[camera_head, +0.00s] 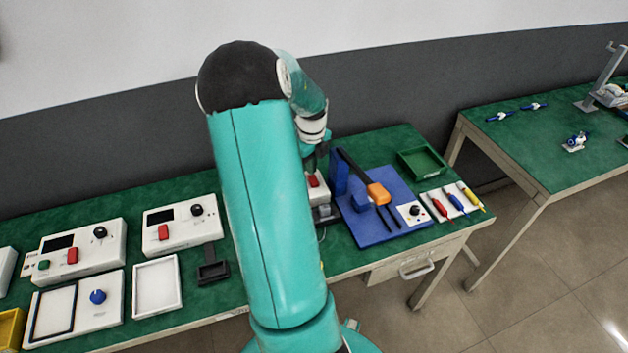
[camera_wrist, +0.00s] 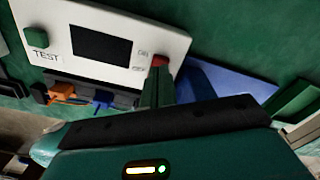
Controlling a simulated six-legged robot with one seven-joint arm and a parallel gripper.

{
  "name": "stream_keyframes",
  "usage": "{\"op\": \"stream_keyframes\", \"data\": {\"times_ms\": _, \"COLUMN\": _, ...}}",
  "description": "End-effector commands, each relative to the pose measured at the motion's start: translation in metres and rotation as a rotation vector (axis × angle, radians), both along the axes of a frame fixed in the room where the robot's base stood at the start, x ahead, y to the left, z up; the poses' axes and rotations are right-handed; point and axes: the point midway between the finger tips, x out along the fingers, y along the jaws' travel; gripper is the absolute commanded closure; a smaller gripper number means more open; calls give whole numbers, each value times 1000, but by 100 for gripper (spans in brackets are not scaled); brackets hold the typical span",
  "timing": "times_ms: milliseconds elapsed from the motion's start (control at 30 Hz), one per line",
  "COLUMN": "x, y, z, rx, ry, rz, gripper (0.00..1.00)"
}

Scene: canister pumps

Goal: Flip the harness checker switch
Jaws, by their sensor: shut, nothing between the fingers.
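The harness checker (camera_wrist: 110,22) is a white box with a dark screen, a green button marked TEST and a red switch (camera_wrist: 160,61). Orange and blue connectors sit along its front edge in the wrist view. My gripper (camera_wrist: 158,74) is shut and empty, with its fingertips right at the red switch and covering part of it. I cannot tell whether they touch. In the head view my arm hides most of the checker; its red switch (camera_head: 314,181) shows just right of the arm. The switch's position cannot be read.
A blue board (camera_head: 372,235) with an orange-handled tool stands right of the checker. A green tray (camera_head: 422,162) and coloured screwdrivers (camera_head: 452,200) lie farther right. White boxes with red switches (camera_head: 180,224) stand left of my arm. Another table (camera_head: 545,150) is at right.

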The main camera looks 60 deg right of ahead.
Motion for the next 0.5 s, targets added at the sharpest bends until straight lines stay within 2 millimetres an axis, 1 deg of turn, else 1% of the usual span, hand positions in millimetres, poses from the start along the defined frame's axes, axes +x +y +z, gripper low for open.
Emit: {"op": "stream_keyframes", "data": {"times_ms": 500, "x": 0, "y": 0, "z": -7, "rx": 1, "ry": 0, "rz": 0, "gripper": 100}}
